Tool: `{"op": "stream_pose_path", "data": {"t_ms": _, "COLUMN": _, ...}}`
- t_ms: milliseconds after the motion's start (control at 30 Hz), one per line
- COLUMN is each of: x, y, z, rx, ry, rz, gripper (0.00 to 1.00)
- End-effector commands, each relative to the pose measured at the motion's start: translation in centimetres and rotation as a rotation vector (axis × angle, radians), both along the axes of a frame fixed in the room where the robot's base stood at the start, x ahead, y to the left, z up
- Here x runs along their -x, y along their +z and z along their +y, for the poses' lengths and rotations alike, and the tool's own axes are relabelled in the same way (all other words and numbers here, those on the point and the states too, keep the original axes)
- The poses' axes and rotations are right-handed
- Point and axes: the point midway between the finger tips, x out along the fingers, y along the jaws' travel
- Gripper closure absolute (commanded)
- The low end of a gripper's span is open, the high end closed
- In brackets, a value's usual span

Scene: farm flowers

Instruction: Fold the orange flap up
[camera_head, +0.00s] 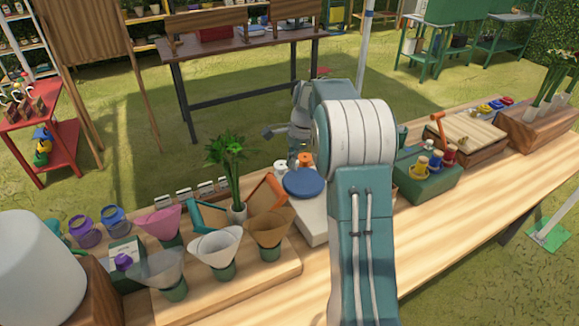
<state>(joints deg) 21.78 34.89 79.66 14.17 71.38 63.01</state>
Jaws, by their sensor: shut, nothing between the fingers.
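An orange flap (268,192) stands tilted on the wooden board, just right of a green leafy plant (231,160) in a small pale pot. A teal flap (207,217) leans on the plant's left side. The orange cone (271,228) in front hides the orange flap's lower part. My arm hides part of the wrist.
White (216,247), pink (160,223) and grey (157,267) cones stand on the board (230,287). A green box (427,182) with bottles stands beyond my arm.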

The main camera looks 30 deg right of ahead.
Motion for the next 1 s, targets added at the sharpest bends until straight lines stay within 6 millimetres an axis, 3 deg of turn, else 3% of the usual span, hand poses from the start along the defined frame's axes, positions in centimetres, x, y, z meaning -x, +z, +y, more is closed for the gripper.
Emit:
{"op": "stream_pose_path", "data": {"t_ms": 200, "x": 0.0, "y": -4.1, "z": 1.1, "rx": -0.002, "ry": 0.002, "rz": 0.004, "gripper": 1.0}}
{"op": "stream_pose_path", "data": {"t_ms": 433, "x": 0.1, "y": -7.0, "z": 1.9, "rx": -0.001, "ry": 0.0, "rz": 0.002, "gripper": 1.0}}
{"op": "stream_pose_path", "data": {"t_ms": 867, "x": 0.0, "y": -7.6, "z": 2.0, "rx": 0.0, "ry": 0.001, "rz": 0.0, "gripper": 1.0}}
{"op": "stream_pose_path", "data": {"t_ms": 1000, "x": 0.0, "y": -6.7, "z": 2.8, "rx": 0.0, "ry": 0.004, "rz": -0.001, "gripper": 1.0}}
